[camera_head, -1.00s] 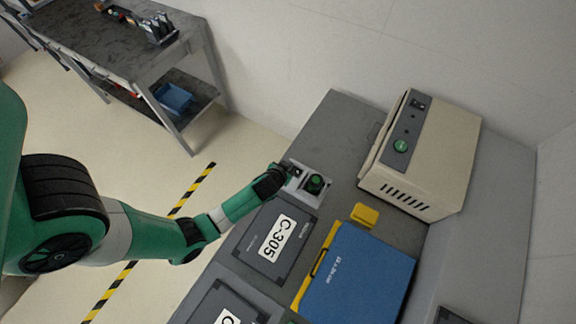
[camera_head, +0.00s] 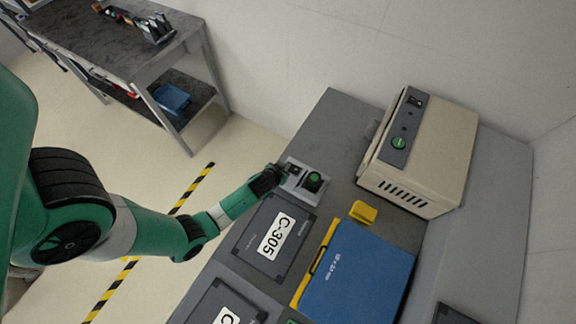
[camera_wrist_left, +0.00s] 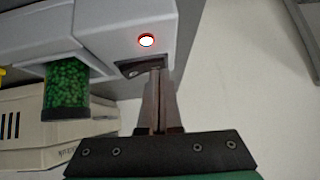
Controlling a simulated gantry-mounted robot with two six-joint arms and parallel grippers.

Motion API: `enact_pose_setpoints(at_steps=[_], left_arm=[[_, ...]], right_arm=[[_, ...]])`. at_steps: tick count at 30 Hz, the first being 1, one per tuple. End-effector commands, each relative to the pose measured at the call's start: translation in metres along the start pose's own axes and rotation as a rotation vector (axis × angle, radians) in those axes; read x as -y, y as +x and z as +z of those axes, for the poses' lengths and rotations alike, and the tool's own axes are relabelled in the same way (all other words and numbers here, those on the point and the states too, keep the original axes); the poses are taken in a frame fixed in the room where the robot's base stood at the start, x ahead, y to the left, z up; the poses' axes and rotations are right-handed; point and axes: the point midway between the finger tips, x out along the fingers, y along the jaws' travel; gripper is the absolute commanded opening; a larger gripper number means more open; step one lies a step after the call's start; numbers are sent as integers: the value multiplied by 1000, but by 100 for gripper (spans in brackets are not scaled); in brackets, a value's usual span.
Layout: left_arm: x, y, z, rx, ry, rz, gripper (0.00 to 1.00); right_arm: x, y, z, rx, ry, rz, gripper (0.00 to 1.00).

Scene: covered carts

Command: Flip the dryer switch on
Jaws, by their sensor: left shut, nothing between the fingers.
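A small grey unit with a green granule-filled canister, which looks like the dryer (camera_head: 317,194), stands on the grey cart top; it fills the upper left of the left wrist view (camera_wrist_left: 110,25). The green canister (camera_wrist_left: 65,90) sticks out of it. A dark switch recess (camera_wrist_left: 135,68) sits in the grey housing, beside a round white lamp with a red rim (camera_wrist_left: 146,40). My left gripper (camera_wrist_left: 158,78) is shut and empty, its fingertips at the recess edge. They partly hide the switch, so I cannot tell its position or whether they touch. My right gripper is not in view.
A beige box with a green knob (camera_head: 400,142) stands right of the grey unit. A blue case (camera_head: 358,275), a yellow block (camera_head: 363,213) and a lidded C-305 bin (camera_head: 252,252) are near. A workbench (camera_head: 130,50) stands at the back left.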

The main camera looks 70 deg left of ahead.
Motion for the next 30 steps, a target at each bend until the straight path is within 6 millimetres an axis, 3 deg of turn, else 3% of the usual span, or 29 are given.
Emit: enact_pose_setpoints(at_steps=[10, 21, 26, 30], left_arm=[[-13, -5, -6, -2, 2, 2, 0], [-14, -6, -7, -1, 1, 0, 0], [-12, -20, -21, -1, 2, 2, 0], [-10, -44, -45, -2, 5, 4, 0]], right_arm=[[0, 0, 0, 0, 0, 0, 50], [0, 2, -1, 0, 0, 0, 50], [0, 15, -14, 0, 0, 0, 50], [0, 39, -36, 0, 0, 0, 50]])
